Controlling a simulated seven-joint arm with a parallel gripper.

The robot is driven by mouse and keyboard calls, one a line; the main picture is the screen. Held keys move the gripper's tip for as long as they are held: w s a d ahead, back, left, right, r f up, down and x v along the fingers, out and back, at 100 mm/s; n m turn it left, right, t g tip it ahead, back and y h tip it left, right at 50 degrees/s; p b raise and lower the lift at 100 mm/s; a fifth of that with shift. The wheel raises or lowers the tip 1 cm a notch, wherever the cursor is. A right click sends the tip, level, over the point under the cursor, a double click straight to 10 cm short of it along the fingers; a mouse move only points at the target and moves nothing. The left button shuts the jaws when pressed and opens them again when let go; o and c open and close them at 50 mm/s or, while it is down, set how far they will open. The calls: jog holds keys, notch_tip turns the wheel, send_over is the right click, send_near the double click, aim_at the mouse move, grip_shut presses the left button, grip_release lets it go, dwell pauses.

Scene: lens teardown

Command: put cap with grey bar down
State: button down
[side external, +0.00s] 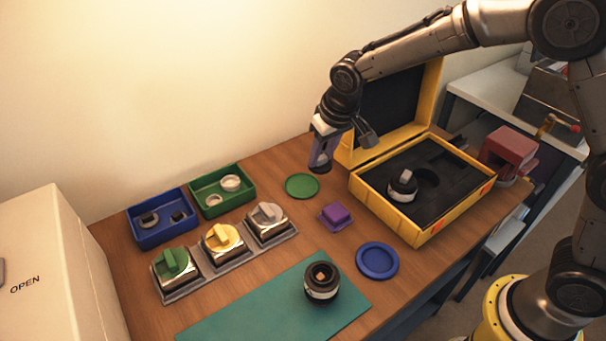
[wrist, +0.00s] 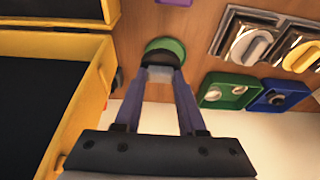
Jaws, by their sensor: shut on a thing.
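My gripper (side external: 321,160) is shut on a dark, round cap and holds it above the table, between the green disc and the open yellow case. In the wrist view the cap (wrist: 161,57) sits between the fingertips (wrist: 161,74), with a greyish part showing where the fingers close on it. The fingers hide much of it. The flat green disc (side external: 302,186) lies on the table below and to the left of my gripper in the side view. In the wrist view the disc (wrist: 168,44) shows just beyond the cap, partly covered by it.
The yellow case (side external: 405,232) holds a lens part (side external: 403,184). A purple block (side external: 336,216), blue disc (side external: 377,261), green tray (side external: 206,213), blue tray (side external: 161,238) and a rack (side external: 237,251) of knobbed blocks stand around. A dark ring-shaped part (side external: 321,283) stands on the teal mat (side external: 262,312).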

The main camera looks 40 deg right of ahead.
jog(key=w+f, duration=0.2)
jog(key=f, duration=0.1)
jog(key=w+a+f, duration=0.1)
jog(key=w+f, duration=0.2)
jog(key=shift+w+a+f, duration=0.15)
jog(key=shift+w+f, duration=0.05)
jog(key=shift+f, duration=1.4)
jog(key=shift+f, duration=0.15)
jog(key=c, duration=0.5)
grip_release()
jog(key=shift+s, duration=0.1)
jog(key=v, duration=1.2)
jog(key=shift+s+r, duration=0.1)
jog(key=shift+r, duration=0.2)
jog(key=s+d+r, duration=0.6)
jog(key=s+r, duration=0.2)
jog(key=s+d+t, duration=0.1)
jog(key=s+d, duration=0.2)
jog(key=s, duration=0.9)
jog(key=s+d+t, duration=0.1)
jog(key=s+d, duration=0.2)
jog(key=s, duration=1)
jog(key=shift+d+r, duration=0.25)
jog(key=shift+r, duration=0.05)
